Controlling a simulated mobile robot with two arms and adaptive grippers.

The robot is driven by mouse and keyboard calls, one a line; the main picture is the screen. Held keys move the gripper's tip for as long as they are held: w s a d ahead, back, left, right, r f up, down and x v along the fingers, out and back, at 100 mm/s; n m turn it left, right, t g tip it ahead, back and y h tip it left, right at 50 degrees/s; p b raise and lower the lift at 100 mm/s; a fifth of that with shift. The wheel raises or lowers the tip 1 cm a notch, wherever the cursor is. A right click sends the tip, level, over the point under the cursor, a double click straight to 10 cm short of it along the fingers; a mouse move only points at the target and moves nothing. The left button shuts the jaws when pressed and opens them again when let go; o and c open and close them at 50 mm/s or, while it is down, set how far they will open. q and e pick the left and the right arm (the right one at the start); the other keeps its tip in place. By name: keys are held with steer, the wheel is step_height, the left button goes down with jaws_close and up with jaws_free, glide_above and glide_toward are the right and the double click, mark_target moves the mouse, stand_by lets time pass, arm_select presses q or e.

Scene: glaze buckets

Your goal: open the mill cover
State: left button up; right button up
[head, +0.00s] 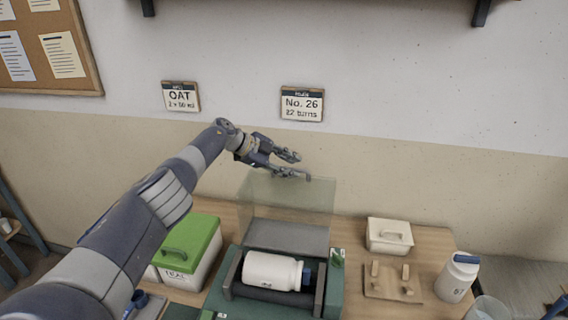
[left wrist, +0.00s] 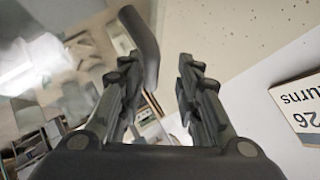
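The mill (head: 334,278) is a green base with dark rollers on the table, and a white jar (head: 268,270) lies on its side in it. Its clear, greenish cover (head: 285,200) stands raised at the back of the mill, and the jar is uncovered from above. My left gripper (head: 298,167) is open and empty, just above the cover's top edge. In the left wrist view its fingers (left wrist: 158,95) are apart, and a dark grey bar (left wrist: 140,45), perhaps the cover's handle, shows beyond the left finger. My right gripper is not in view.
A green-lidded box (head: 190,243) stands left of the mill. To the right are a cream lidded box (head: 389,236), a wooden stand (head: 392,290) and a white bottle (head: 456,278). The wall signs (head: 302,103) are behind my gripper.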

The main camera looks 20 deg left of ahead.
arm_select(q)
steer(key=shift+v, duration=1.65)
steer(key=v, duration=0.8)
steer(key=shift+a+r, duration=0.15)
steer(key=shift+a, duration=0.05)
steer(key=shift+s, duration=0.1)
